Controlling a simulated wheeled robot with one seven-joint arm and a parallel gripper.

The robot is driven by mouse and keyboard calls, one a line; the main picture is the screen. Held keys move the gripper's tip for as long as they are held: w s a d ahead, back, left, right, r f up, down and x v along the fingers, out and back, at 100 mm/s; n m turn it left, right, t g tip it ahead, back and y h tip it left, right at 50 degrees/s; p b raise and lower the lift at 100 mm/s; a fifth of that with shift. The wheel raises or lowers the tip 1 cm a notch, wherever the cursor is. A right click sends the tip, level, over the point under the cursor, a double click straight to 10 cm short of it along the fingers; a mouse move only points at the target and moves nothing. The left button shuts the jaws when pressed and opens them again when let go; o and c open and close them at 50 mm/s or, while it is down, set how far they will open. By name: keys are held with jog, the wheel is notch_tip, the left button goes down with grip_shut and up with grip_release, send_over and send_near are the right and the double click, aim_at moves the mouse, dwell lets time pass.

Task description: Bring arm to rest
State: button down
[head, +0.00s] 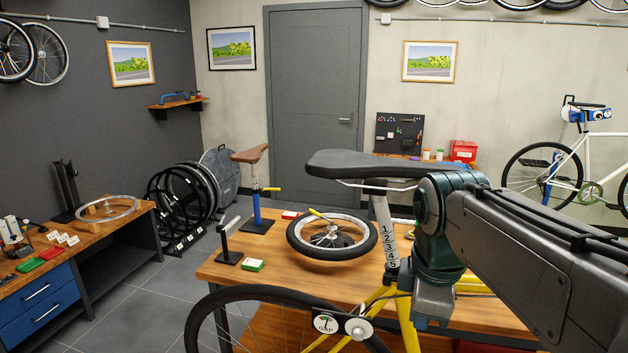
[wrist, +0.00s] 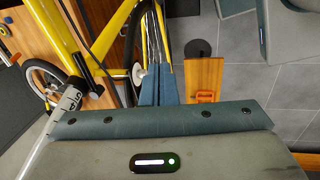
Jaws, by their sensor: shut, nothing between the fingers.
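My gripper (wrist: 158,72) shows in the wrist view as two blue-grey fingers side by side, shut with nothing between them. In the head view my arm comes in from the right, and its lower end hangs beside the bike's seat post. The fingers themselves cannot be made out there. A yellow bike (head: 408,325) with a black saddle (head: 375,165) stands close in front of the wooden workbench (head: 285,272). Its yellow frame (wrist: 108,35) also shows in the wrist view, left of the fingers. I cannot tell how far the fingers are from it.
A second bench (head: 60,255) stands at the left. Grey floor (head: 150,300) lies clear between the benches.

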jog(key=s+a+f+m, duration=0.1)
jog(key=s+f+m, duration=0.6)
jog(key=f+m, duration=0.4)
jog(key=shift+m+t, duration=0.4)
jog(key=shift+m, duration=1.2)
